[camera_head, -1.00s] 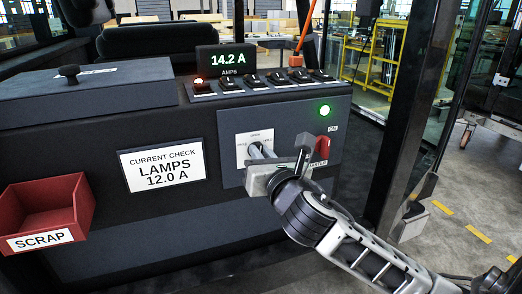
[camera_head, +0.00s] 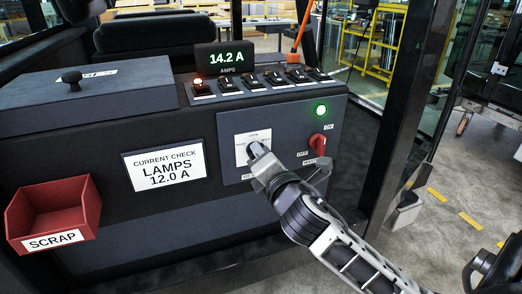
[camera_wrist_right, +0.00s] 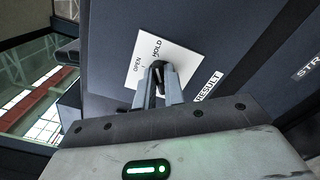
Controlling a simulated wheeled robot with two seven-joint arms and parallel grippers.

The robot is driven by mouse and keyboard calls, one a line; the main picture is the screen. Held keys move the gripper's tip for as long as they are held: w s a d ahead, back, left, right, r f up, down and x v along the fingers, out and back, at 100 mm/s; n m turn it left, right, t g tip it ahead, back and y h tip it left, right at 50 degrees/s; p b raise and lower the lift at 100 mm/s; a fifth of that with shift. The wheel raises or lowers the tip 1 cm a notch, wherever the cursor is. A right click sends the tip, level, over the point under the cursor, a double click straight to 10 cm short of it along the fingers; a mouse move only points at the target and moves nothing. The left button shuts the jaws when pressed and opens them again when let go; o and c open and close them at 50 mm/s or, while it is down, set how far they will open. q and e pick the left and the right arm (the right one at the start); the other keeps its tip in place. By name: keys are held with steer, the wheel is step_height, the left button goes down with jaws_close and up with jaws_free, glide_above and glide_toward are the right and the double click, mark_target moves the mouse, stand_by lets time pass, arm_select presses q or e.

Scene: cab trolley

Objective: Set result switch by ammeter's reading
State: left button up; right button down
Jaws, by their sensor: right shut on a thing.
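The ammeter (camera_head: 226,57) on top of the console reads 14.2 A in green. The result switch has a white plate (camera_head: 241,150) with the words OPEN and HOLD legible in the right wrist view (camera_wrist_right: 180,52). A RESULT label (camera_wrist_right: 209,87) is beside it. My right gripper (camera_head: 256,149) is at the plate, shut on the switch's dark knob (camera_wrist_right: 159,88), with one finger on each side. The fingers hide most of the knob, so its exact setting is unclear. A card (camera_head: 164,165) reads CURRENT CHECK LAMPS 12.0 A. My left gripper is out of view.
A red SCRAP bin (camera_head: 82,207) hangs at left.

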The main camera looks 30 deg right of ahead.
steer(key=shift+m, duration=0.6)
steer(key=c, duration=1.5)
jaws_free()
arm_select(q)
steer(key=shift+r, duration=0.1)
arm_select(e)
steer(key=shift+s, duration=0.1)
